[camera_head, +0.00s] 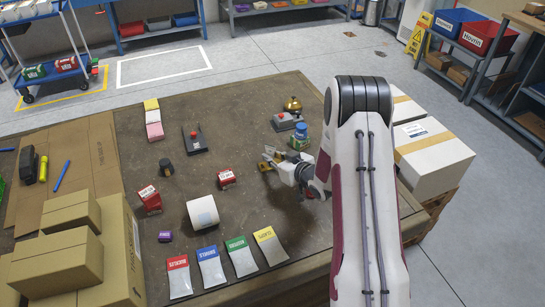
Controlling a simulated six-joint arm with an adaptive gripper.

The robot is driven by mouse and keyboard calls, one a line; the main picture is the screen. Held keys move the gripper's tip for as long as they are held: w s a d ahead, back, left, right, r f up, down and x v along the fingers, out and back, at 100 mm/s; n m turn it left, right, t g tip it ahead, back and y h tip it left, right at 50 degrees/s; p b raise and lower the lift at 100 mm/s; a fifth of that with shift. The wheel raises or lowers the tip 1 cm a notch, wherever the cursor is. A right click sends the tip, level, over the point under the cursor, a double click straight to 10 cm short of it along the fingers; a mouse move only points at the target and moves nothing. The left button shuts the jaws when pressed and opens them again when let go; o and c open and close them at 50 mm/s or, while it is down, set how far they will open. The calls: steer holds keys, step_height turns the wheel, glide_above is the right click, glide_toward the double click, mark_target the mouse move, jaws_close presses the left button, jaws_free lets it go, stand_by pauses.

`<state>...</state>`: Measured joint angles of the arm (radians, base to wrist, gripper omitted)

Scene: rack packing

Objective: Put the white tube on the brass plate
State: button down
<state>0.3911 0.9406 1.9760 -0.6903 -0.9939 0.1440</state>
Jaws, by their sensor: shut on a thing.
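My gripper (267,160) is over the right-centre of the brown table, its fingers pointing left. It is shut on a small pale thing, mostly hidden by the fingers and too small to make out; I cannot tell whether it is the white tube. A larger white cylinder (203,213) lies on the table, left of and nearer than my gripper, apart from it. A brass-coloured rounded thing (292,104) is at the back right of the table; I cannot make out a clear brass plate.
A blue jar (299,139) and a grey device with red (285,121) stand close behind my gripper. Red boxes (227,179) and a dark cup (166,167) are to the left. Coloured packets (209,267) line the front. Cartons (68,268) crowd the left.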

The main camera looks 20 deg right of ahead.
steer(key=shift+f, duration=0.1)
steer(key=c, duration=1.9)
jaws_free()
steer(key=shift+s+d+r, duration=0.15)
steer(key=shift+s+r, duration=0.25)
steer(key=shift+s, duration=0.2)
steer(key=v, duration=1)
steer(key=shift+s, duration=0.35)
steer(key=shift+r, duration=0.1)
